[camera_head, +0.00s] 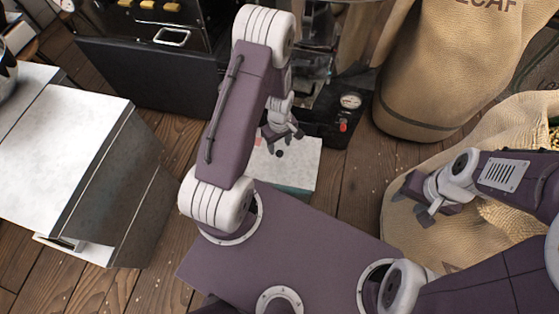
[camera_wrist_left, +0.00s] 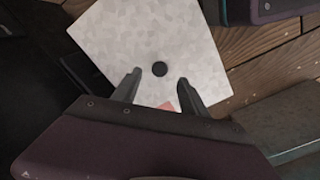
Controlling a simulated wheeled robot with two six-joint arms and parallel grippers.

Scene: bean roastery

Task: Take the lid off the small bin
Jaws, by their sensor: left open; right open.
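The small bin's lid (camera_head: 298,163) is a pale grey square panel, seen past my left arm in the head view. In the left wrist view the lid (camera_wrist_left: 190,32) has a dark round knob (camera_wrist_left: 160,69) near its middle and a small pink patch close to my fingers. My left gripper (camera_head: 282,134) is above the lid; in the wrist view its two fingers (camera_wrist_left: 159,80) are open, with the knob showing between and just beyond the tips. Contact cannot be told. The bin's body is mostly hidden under the lid. My right gripper (camera_head: 428,202) is open and empty, near a sack.
A burlap sack (camera_head: 402,228) lies under my right gripper, and a large full sack (camera_head: 430,75) stands at the back right. A dark machine with a gauge (camera_head: 350,101) is behind the bin. A metal-topped cabinet (camera_head: 62,148) stands left. Wooden floor (camera_head: 160,200) is clear between.

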